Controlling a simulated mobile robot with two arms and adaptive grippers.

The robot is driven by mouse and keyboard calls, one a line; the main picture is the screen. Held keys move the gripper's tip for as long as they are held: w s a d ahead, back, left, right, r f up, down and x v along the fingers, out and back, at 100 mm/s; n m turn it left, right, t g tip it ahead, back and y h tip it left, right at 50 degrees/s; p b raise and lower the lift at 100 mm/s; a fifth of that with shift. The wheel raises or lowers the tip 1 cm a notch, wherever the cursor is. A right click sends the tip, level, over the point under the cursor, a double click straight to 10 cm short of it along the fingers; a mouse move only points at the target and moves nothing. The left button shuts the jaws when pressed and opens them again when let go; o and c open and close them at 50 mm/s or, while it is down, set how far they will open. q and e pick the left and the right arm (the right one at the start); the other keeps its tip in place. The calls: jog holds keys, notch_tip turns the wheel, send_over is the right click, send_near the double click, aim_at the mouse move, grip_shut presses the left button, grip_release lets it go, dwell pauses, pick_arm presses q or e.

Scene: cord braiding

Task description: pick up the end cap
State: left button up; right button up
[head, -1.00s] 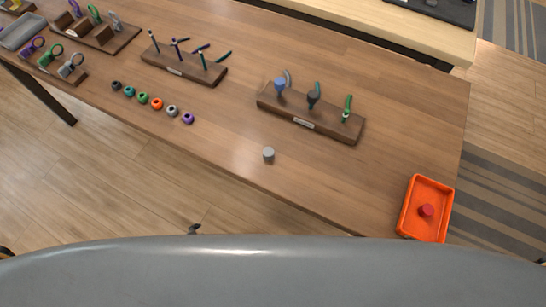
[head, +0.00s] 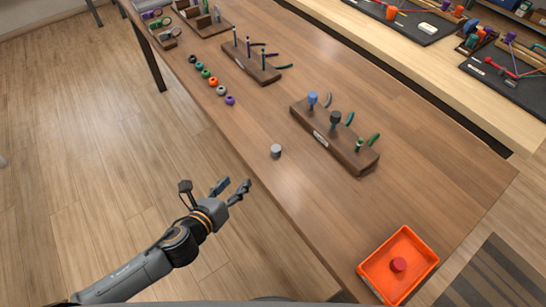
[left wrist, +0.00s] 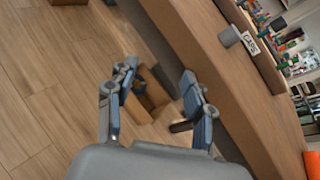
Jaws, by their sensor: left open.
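A small grey cylinder (head: 276,151), which looks like the end cap, stands alone near the table's front edge. In the left wrist view a grey cylinder (left wrist: 230,36) shows at the upper right, by a labelled wooden block. My left gripper (head: 233,187) is open and empty. In the head view it is over the floor side of the table edge, left of and below the grey cylinder, apart from it. Its spread fingers also show in the left wrist view (left wrist: 159,76), with nothing between them. My right gripper is not in view.
A wooden rack (head: 350,155) with several tools stands behind the grey cylinder. A row of coloured rings (head: 208,75) and another rack (head: 262,75) are farther left. The table around the grey cylinder is clear. A second bench with black mats (head: 405,24) is behind.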

aim_at(273, 152)
pick_arm(q)
jog(key=s+d+r+m+t+h, duration=0.1)
jog(key=s+d+r+m, duration=0.1)
jog(key=r+m, duration=0.15)
jog(key=s+d+r+m+h, duration=0.1)
jog(key=d+r+m, duration=0.1)
jog(key=r, duration=0.3)
jog(key=shift+h, duration=0.3)
jog(key=x, duration=0.7)
jog(key=shift+w+d+f, duration=0.1)
jog(key=shift+w, duration=0.05)
jog(key=shift+x, duration=3.05)
jog(key=shift+d+f, duration=0.1)
jog(key=shift+f, duration=0.05)
jog(key=shift+c, duration=0.4)
jog(key=c, duration=0.8)
